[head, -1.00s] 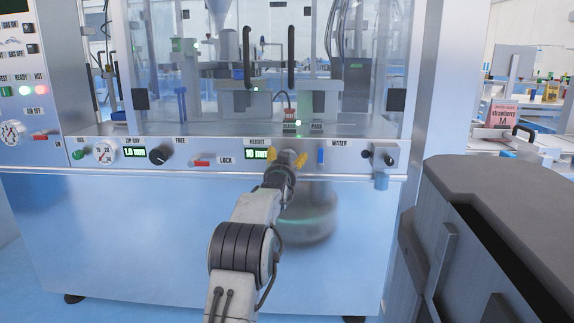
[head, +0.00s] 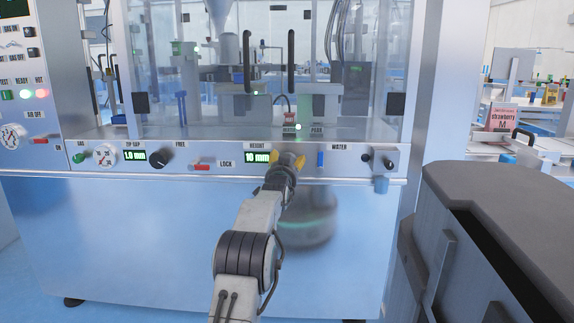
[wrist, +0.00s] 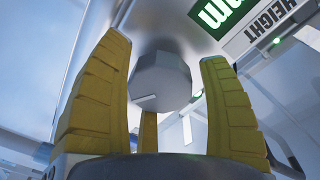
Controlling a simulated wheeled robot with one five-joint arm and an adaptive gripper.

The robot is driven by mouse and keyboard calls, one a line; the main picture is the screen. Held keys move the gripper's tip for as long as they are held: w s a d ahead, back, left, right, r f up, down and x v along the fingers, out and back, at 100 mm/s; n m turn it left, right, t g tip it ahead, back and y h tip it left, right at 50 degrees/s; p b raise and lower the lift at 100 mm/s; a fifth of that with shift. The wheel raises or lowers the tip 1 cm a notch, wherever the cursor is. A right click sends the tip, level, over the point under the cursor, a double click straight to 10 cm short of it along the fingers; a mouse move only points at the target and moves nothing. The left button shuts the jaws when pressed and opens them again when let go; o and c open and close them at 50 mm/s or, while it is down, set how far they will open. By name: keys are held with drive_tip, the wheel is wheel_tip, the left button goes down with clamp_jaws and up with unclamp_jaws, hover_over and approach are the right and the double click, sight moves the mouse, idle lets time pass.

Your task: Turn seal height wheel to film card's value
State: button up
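The seal height wheel (wrist: 160,82) is a grey faceted knob on the machine's front panel, with a pale mark near its lower edge. In the wrist view it sits between the yellow fingers of my gripper (wrist: 170,90). The fingers are open around it, with a clear gap on the right and a narrower one on the left. In the head view my gripper (head: 287,159) is up at the panel and mostly hides the wheel. The green display (head: 257,157) beside it, under HEIGHT, reads 10 mm. A pink card (head: 503,117) reads "strawberry M"; its smaller text is unreadable.
Left of the wheel are a red LOCK lever (head: 202,167), a black knob (head: 161,158) and a 1.0 mm display (head: 134,157). A blue WATER handle (head: 320,158) is close on the right. A dark grey bin-like body (head: 490,220) fills the lower right.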

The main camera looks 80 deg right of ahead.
drive_tip(key=c, duration=0.9)
drive_tip(key=shift+w+r+m+p, duration=0.1)
drive_tip(key=shift+m+p, duration=0.7)
drive_tip(key=shift+p, duration=0.05)
drive_tip(key=shift+w+m+p, duration=0.1)
drive_tip(key=shift+m+p, duration=0.3)
drive_tip(key=shift+m, duration=1)
drive_tip(key=shift+f, duration=0.2)
drive_tip(key=o, duration=1)
drive_tip(key=shift+w, duration=0.15)
drive_tip(key=shift+c, duration=0.2)
drive_tip(key=shift+o, duration=1.2)
drive_tip(key=shift+r, duration=0.15)
drive_tip(key=shift+s+a, duration=0.1)
drive_tip(key=shift+s, duration=0.15)
